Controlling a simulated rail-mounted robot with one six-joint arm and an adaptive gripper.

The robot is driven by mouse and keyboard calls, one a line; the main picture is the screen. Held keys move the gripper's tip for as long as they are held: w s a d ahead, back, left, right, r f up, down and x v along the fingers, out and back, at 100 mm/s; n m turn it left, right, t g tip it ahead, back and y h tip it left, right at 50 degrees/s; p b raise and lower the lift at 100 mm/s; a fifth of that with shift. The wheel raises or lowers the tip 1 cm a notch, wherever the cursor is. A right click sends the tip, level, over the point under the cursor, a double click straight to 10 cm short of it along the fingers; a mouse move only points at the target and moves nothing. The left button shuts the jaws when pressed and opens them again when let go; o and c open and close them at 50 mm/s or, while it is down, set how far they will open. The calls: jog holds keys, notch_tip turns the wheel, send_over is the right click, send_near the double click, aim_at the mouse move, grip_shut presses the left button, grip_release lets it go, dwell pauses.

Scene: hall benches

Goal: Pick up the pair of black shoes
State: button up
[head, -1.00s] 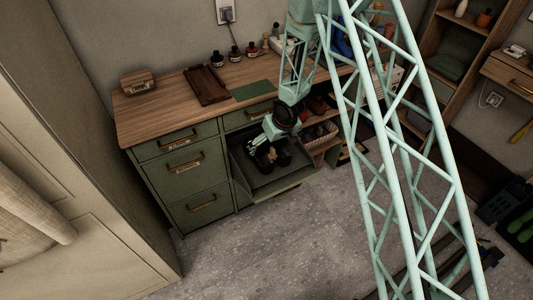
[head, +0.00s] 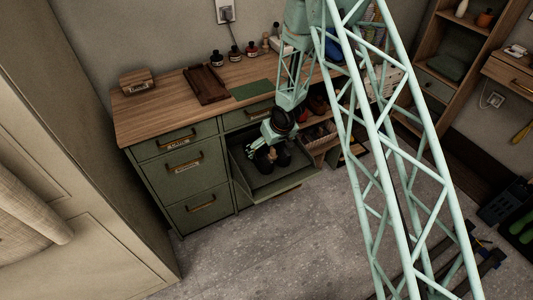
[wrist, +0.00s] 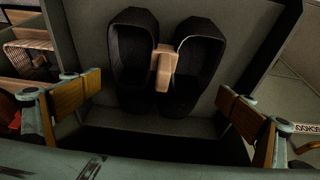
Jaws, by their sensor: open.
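The pair of black shoes (wrist: 132,60) lies side by side in the open green drawer (head: 247,184), with a tan block-like piece (wrist: 165,68) between them. In the head view the shoes (head: 283,158) show partly, just below my gripper. My gripper (wrist: 160,98) is open. In the wrist view its two wood-coloured finger pads stand wide apart, one to the left and one to the right of the shoes' near ends. No contact with the shoes shows. The head view shows my gripper (head: 270,140) over the drawer, partly hiding the shoes.
The drawer's walls stand close around my gripper. The wooden bench top (head: 150,112) above holds a brown tray (head: 206,84), a green mat (head: 252,90), a wooden box (head: 137,82) and small bottles (head: 235,53). Open shelves (head: 320,132) lie right of the drawer. The floor in front is clear.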

jog(key=shift+x, duration=1.2)
jog(key=shift+c, duration=0.7)
jog(key=c, duration=0.9)
jog(key=shift+r, duration=0.2)
jog(key=shift+s+d+r, duration=0.1)
jog(key=shift+r, duration=0.25)
jog(key=shift+r+p, duration=1.65)
jog(key=shift+r, duration=1.4)
jog(key=shift+s+d+f+b, duration=0.1)
jog(key=shift+s+d+b, duration=0.1)
jog(key=shift+s+d, duration=0.25)
jog(key=shift+s+d+b, duration=0.2)
jog(key=shift+s+d, duration=0.1)
jog(key=shift+s, duration=0.3)
jog(key=s+d, duration=0.3)
jog(key=s, duration=0.1)
jog(key=s+d, duration=0.3)
jog(key=s, duration=0.2)
jog(key=s+d, duration=0.4)
jog(key=shift+s+d, duration=0.1)
jog(key=shift+s, duration=0.25)
